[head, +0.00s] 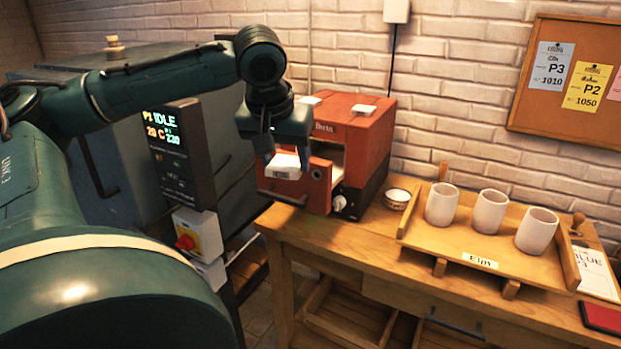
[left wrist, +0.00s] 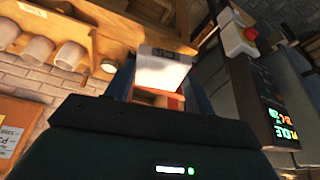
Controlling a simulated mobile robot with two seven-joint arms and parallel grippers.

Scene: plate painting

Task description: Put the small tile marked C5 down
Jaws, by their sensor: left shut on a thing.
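My left gripper (head: 285,160) hangs in front of the red machine. It is shut on a small white tile (head: 284,161), held between its fingers. My right gripper is not in view.
The wooden bench (head: 370,235) carries a small white bowl (head: 397,198) and a wooden tray (head: 478,242) with three white cups. A dark cabinet with a lit panel (head: 165,140) stands at left. A red pad (head: 601,318) lies at bottom right.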

